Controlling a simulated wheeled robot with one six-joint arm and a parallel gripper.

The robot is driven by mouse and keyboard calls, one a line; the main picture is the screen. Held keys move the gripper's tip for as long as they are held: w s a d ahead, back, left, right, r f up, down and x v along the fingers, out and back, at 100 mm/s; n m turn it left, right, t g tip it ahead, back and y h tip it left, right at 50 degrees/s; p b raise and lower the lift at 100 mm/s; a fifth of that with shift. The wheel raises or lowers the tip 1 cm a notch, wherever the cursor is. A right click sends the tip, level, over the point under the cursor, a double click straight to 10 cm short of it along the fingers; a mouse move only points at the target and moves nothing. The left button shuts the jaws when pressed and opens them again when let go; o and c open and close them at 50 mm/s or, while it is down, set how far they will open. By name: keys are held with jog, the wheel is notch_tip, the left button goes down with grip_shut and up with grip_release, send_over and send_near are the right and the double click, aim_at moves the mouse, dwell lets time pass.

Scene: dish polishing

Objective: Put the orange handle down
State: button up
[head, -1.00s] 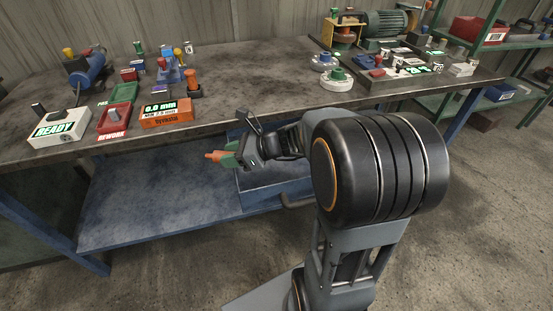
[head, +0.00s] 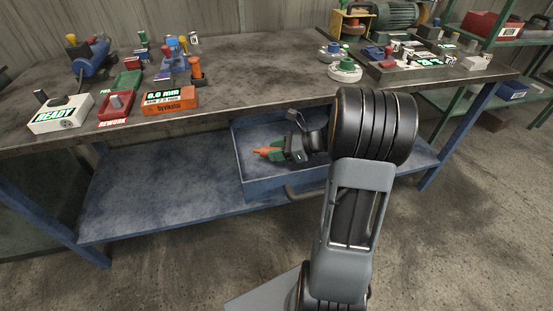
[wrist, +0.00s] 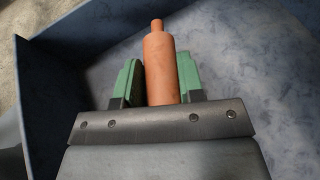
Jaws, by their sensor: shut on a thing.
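The orange handle (wrist: 161,68) is a smooth cylinder with a narrower tip, held between the green jaws of my gripper (wrist: 160,80) in the wrist view. In the head view the handle (head: 262,151) points left from my gripper (head: 275,153), which is over the open blue drawer (head: 242,172) under the bench. The drawer's blue-grey floor and walls surround the gripper in the wrist view (wrist: 250,60). I cannot tell whether the handle touches the drawer floor.
The bench top (head: 255,75) is above and behind the drawer. On it stand a READY box (head: 62,115), a red REWORK tray (head: 115,108) and an orange gauge (head: 170,101). A blue lower shelf (head: 150,195) lies left of the drawer. The drawer floor around the handle looks clear.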

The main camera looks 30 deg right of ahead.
aim_at(277, 164)
jog(key=shift+d+f+b, duration=0.15)
jog(key=shift+f+b, duration=0.5)
jog(key=shift+f, duration=1.05)
jog(key=shift+f, duration=0.2)
jog(key=o, duration=1)
jog(key=shift+r, duration=0.3)
jog(key=shift+p+v, duration=0.9)
jog(key=shift+v, duration=2.8)
jog(key=shift+f, duration=0.1)
